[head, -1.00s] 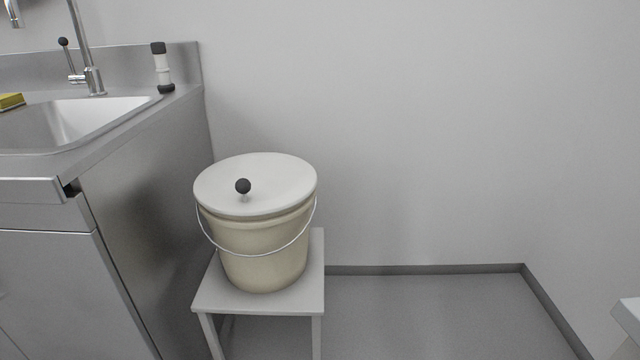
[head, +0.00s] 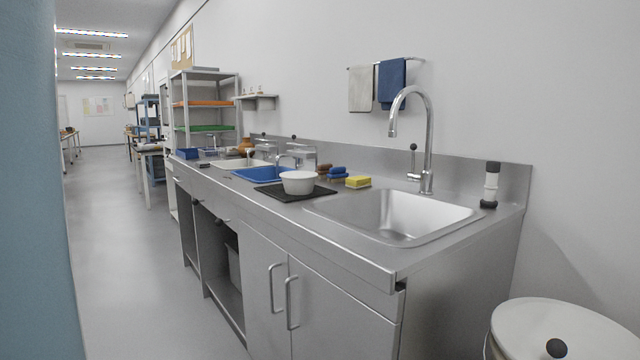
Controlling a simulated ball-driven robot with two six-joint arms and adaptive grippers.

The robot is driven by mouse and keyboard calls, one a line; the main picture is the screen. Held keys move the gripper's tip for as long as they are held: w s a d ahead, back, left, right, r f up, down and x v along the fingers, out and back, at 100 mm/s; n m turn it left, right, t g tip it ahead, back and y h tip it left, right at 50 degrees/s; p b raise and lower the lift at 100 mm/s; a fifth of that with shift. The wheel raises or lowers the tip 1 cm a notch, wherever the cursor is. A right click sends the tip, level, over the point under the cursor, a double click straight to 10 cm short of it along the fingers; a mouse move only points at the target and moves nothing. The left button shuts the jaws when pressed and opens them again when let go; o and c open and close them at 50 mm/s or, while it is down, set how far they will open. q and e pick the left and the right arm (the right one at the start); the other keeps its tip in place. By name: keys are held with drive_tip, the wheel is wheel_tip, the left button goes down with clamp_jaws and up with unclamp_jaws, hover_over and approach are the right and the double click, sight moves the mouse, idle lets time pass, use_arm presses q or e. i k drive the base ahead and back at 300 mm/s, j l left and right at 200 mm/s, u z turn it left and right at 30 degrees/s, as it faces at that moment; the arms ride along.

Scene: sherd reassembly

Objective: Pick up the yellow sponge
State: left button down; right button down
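The yellow sponge (head: 358,182) lies on the steel counter behind the near sink, close to the wall-side edge. It is small and block-shaped, with a darker lower layer. Blue items (head: 337,172) lie just to its left. Neither of my grippers shows in the head view.
The steel counter (head: 352,250) runs away to the left, with a sink (head: 400,215) and a tall faucet (head: 428,140). A white bowl (head: 298,182) stands on a black mat (head: 268,190) left of the sponge. A lidded bucket (head: 565,330) stands at the right. The floor (head: 120,260) left of the counter is clear.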

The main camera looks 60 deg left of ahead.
sight(360, 181)
drive_tip(key=u, duration=1.6)
drive_tip(key=i+j, duration=0.15)
